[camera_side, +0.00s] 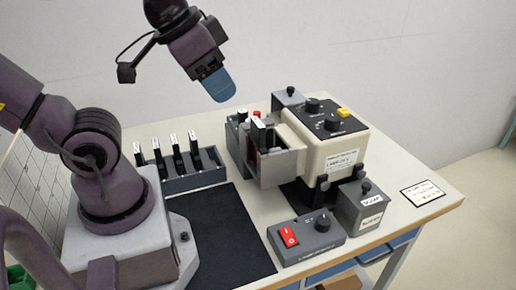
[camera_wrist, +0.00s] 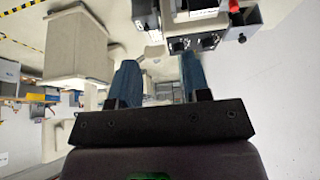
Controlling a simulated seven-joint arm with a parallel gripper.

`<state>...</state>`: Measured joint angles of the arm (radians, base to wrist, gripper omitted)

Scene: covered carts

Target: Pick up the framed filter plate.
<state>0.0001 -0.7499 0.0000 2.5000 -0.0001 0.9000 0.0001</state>
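Several upright plates with black handles and white tags (camera_side: 177,157) stand in a grey rack (camera_side: 196,184) between my arm's base and the instrument. Another black handle with a white tag (camera_side: 259,132) sticks up at the metal holder on the left of the cream instrument. I cannot tell which of these is the framed filter plate; the tags are too small to read. My gripper (camera_side: 221,90) is high above the table, above and to the right of the rack, apart from everything. In the wrist view its two blue fingers (camera_wrist: 159,62) are spread with nothing held between them.
The cream instrument (camera_side: 327,164) with black top and knobs fills the table's middle right. A grey switch box (camera_side: 306,240) and a small grey box (camera_side: 362,207) stand in front. A black mat (camera_side: 222,235) lies clear. A label card (camera_side: 423,193) lies at right.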

